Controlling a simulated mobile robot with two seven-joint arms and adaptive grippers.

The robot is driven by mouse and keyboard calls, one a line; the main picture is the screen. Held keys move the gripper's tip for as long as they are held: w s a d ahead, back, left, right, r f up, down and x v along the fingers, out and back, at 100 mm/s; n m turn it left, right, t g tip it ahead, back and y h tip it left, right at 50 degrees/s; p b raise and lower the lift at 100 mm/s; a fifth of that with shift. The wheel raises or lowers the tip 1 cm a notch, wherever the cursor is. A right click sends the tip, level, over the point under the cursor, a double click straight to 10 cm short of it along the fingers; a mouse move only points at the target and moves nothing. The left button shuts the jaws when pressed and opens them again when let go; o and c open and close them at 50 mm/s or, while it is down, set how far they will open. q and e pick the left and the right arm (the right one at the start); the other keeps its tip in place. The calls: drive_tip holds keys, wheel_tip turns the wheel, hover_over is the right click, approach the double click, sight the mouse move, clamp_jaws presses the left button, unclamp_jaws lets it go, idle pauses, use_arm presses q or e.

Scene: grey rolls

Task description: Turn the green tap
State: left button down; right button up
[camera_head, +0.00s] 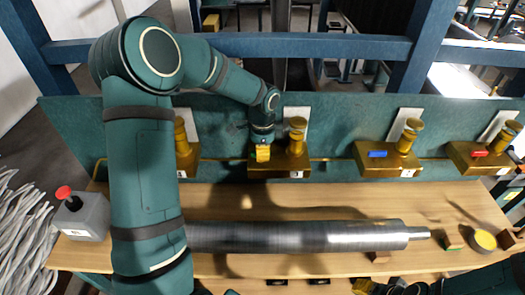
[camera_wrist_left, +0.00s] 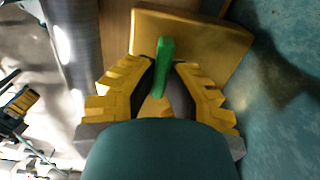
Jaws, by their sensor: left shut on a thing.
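The green tap handle (camera_wrist_left: 164,62) shows in the left wrist view, standing out from a brass valve block (camera_wrist_left: 205,30). The yellow fingers of my left gripper (camera_wrist_left: 164,80) are on both sides of the handle, shut on it. In the head view my left gripper (camera_head: 263,153) is at the front of the brass block (camera_head: 293,160) that is second from the left, and it hides the green handle there. My right gripper (camera_head: 372,288) shows only partly at the bottom edge, and its jaws are unclear.
Other brass valves stand along the teal back panel: one with a blue handle (camera_head: 377,154), one with a red handle (camera_head: 480,154). A grey roll (camera_head: 300,236) lies across the wooden bench in front. A red-button box (camera_head: 82,215) is at left.

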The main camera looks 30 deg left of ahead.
use_arm(q)
drive_tip(key=shift+s+f, duration=0.1)
drive_tip(key=c, duration=1)
unclamp_jaws()
drive_tip(key=shift+r, duration=0.55)
wheel_tip(320, 180, up, 11)
